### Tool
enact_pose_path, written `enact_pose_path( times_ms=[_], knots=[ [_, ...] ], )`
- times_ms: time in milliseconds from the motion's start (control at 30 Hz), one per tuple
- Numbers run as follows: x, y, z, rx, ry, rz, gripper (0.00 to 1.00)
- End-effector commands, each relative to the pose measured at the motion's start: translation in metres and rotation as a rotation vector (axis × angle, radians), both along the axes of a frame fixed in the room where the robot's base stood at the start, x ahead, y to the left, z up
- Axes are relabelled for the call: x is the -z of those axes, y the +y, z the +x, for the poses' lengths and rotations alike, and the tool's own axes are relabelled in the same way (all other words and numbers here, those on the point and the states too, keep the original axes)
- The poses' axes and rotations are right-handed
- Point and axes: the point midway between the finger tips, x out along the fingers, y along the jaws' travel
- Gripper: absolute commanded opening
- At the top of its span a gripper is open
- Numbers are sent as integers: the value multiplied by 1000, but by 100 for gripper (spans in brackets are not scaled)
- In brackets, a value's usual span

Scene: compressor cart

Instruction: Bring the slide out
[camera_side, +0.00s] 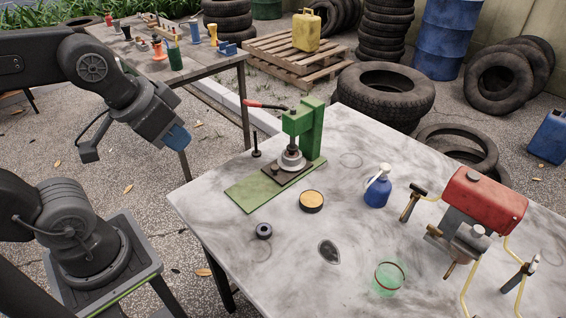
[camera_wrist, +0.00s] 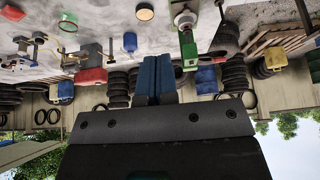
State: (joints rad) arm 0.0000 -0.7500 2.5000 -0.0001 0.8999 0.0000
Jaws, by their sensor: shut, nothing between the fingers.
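A green press (camera_side: 312,130) with a long flat green base (camera_side: 247,193) stands on the grey table in the side view. A dark brown plate that looks like the slide (camera_side: 272,184) lies on that base, partly under a round silver piece (camera_side: 292,160) below the press head. A red-handled lever (camera_side: 265,106) sticks out to the left from the press head. My gripper (camera_side: 178,138), with blue fingers, is shut and empty in the air left of the table, apart from the press. The wrist view shows the shut blue fingers (camera_wrist: 155,77) and the press (camera_wrist: 188,45) upside down.
A black upright pin (camera_side: 256,146), a dark ring (camera_side: 264,231) and a tan-lidded tin (camera_side: 311,201) stand near the press. The table's front left is clear.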

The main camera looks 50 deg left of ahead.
Motion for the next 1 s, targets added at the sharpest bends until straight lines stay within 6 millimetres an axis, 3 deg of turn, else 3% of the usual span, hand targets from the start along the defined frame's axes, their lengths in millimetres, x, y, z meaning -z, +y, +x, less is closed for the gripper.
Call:
enact_pose_path(
  times_ms=[233, 367, 467, 767, 1000],
  knots=[
    [0, 0, 0, 0, 0, 0, 1],
    [0, 1, 5, -17, 7, -1, 13],
    [1, 4, 20, -73, 28, -6, 23],
    [28, 18, 111, -388, 95, -18, 52],
    [83, 25, 183, -622, 106, -25, 53]
  ],
)
